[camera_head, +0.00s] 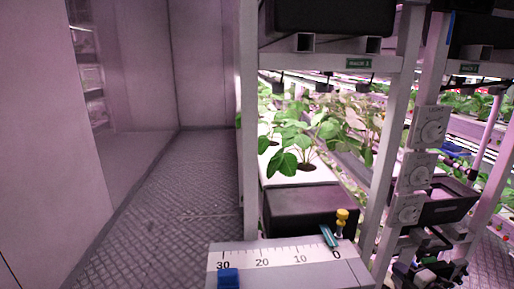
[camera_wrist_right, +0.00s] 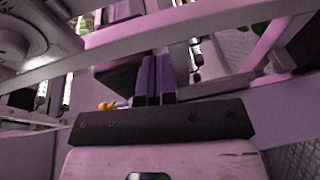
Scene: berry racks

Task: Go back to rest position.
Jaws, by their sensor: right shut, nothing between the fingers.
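My right gripper (camera_wrist_right: 155,62) shows in the right wrist view. Its two dark purple fingers lie side by side, shut, with nothing between them. They point up the picture, in front of the rack's pale bars and a dark box. A small yellow piece (camera_wrist_right: 107,105) shows just left of the finger bases. In the head view I cannot make out the right gripper clearly; dark parts crowd the lower right behind and beside the rack post. My left gripper shows in neither view.
A rack with leafy plants (camera_head: 300,140) stands right of centre, behind a pale post (camera_head: 249,130). A scale plate (camera_head: 285,262) is in front. Round dials (camera_head: 432,132) and a dark crate (camera_head: 450,208) are at the right. The aisle floor (camera_head: 180,190) at left is clear.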

